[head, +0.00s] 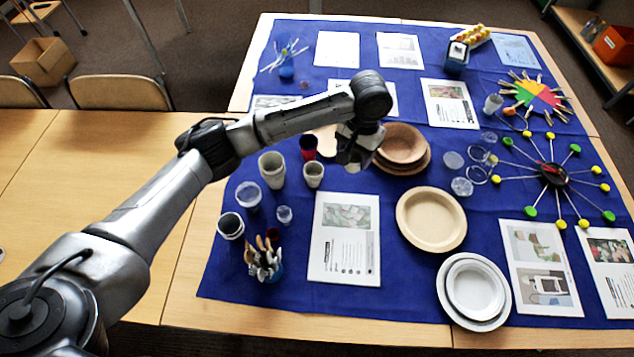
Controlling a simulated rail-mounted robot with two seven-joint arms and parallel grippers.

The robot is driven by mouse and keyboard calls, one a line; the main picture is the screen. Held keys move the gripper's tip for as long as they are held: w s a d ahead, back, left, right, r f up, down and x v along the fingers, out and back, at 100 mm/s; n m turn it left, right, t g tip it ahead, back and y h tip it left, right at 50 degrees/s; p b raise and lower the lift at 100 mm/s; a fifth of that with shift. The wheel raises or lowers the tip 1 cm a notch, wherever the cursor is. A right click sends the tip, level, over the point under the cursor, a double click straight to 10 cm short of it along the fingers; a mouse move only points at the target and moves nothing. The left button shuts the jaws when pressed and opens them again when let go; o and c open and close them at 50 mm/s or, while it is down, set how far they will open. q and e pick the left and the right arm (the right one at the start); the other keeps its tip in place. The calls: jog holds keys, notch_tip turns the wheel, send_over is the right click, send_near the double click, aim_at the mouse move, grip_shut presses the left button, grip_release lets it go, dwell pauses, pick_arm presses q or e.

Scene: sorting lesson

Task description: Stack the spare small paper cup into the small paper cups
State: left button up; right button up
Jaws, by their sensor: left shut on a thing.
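The small paper cups (313,176) stand upright, one in another, on the blue cloth left of centre in the head view. My left gripper (352,160) is above the cloth, to the right of and a little beyond these cups in the picture. It is shut on a small pale thing, which I take to be the spare small paper cup; the fingers hide most of it, and its tilt is hard to tell. The held thing appears apart from the standing cups. My right gripper is not in view.
Larger paper cups (271,171) and a dark red cup (308,146) stand close by the small ones. Clear plastic cups (248,196) are to the left. Brown plates (431,219) and a printed sheet (344,240) lie to the right and in front.

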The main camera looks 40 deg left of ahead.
pick_arm(q)
jog(key=shift+n, duration=0.3)
jog(key=a+f+b, duration=0.1)
jog(key=a+f, duration=0.3)
jog(key=f, duration=0.2)
jog(key=w+a+f+b, duration=0.1)
jog(key=a+f+b, duration=0.1)
jog(key=a+f, duration=0.3)
jog(key=a+f+b, duration=0.2)
jog(key=a+f, duration=0.3)
jog(key=f, duration=0.1)
jog(key=shift+w+a+f, duration=0.1)
jog(key=shift+w+f, duration=0.25)
jog(key=shift+f, duration=0.25)
jog(key=o, duration=0.9)
